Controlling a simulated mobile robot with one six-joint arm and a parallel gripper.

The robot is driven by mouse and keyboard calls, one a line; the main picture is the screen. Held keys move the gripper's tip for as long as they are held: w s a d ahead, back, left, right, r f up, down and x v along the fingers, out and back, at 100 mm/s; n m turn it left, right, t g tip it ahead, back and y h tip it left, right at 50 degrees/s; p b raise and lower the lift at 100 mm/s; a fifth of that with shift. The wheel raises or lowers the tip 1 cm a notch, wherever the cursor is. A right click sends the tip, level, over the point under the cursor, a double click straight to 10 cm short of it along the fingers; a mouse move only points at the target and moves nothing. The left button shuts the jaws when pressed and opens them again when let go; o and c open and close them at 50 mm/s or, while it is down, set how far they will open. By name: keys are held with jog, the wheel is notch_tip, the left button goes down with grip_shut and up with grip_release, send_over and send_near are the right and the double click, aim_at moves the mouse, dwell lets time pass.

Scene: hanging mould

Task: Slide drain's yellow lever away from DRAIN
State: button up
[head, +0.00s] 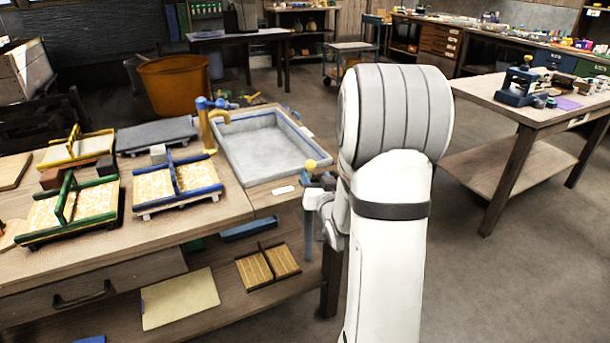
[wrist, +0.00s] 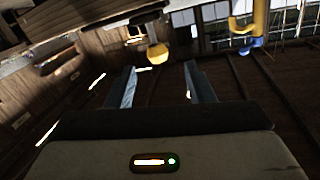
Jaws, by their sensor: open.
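The drain's lever shows as a yellow ball knob (head: 310,164) at the near right corner of the grey basin (head: 232,161). In the wrist view the yellow knob (wrist: 158,53) lies beyond the fingertips, between their lines. My gripper (wrist: 161,80) is open, with nothing visible between its two fingers. In the head view it is beside the bench's right edge, close to the knob, and partly hidden by my arm. A small white label (head: 284,190) lies left of the knob; its text is too small to read.
A yellow tap with a blue handle (head: 212,112) stands at the basin's left. Framed moulds, one with a blue frame (head: 178,185) and one green (head: 68,213), cover the bench's left. Another table (head: 470,90) stands to the right. Open floor lies between.

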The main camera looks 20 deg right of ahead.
aim_at(312, 168)
jog(key=shift+w+d+f+t, duration=0.25)
jog(key=shift+d+t, duration=0.05)
jog(key=w, duration=0.4)
jog(key=w+d, duration=0.1)
jog(key=w, duration=0.2)
jog(key=shift+w, duration=0.1)
grip_shut()
dwell(0.3)
